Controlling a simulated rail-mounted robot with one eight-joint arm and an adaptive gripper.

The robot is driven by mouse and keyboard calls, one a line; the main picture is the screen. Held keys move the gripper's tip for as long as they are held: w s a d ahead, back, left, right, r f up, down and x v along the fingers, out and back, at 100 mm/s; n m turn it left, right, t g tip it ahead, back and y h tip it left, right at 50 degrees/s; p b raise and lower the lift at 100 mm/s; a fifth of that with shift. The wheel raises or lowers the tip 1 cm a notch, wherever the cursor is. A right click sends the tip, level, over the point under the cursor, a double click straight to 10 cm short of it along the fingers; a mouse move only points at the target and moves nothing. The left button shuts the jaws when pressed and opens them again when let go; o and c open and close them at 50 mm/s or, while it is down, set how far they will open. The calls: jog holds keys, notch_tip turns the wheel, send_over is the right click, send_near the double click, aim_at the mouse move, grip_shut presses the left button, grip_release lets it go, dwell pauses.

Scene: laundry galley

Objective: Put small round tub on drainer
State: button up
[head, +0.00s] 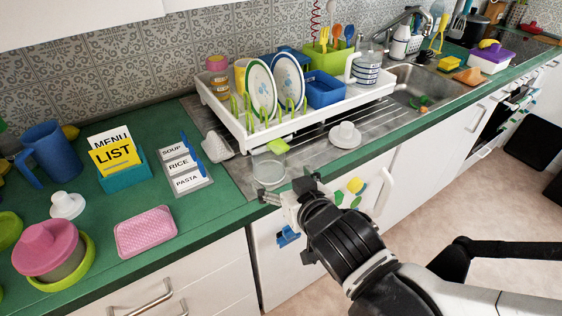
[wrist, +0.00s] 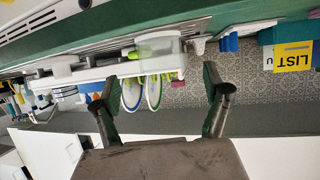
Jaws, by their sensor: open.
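A small clear tub (head: 268,169), apparently round, stands on the front left part of the steel drainer (head: 311,160). In the wrist view, which is upside down, the tub (wrist: 160,44) lies ahead, in line with the gap between the fingers. My gripper (head: 287,188) is open and empty, just in front of the tub at the counter's front edge. Both fingers (wrist: 154,82) show apart in the wrist view, with nothing between them. A green piece (head: 278,146) shows at the tub's back rim; I cannot tell whether it is part of it.
A white dish rack (head: 350,99) with plates, a blue tub and cups stands behind. A white lidded item (head: 344,135) sits right on the drainer. The steel between tub and white item is clear.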

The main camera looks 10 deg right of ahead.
jog(key=s+d+r+m+g+h, duration=0.1)
jog(key=s+d+r+g, duration=0.1)
jog(key=d, duration=0.3)
jog(key=s+d+r+m+g+h, duration=0.1)
jog(key=s+d+r+g, duration=0.1)
jog(key=s+d+g, duration=0.2)
jog(key=shift+d+h, duration=0.3)
jog(key=shift+d, duration=0.75)
dwell(0.6)
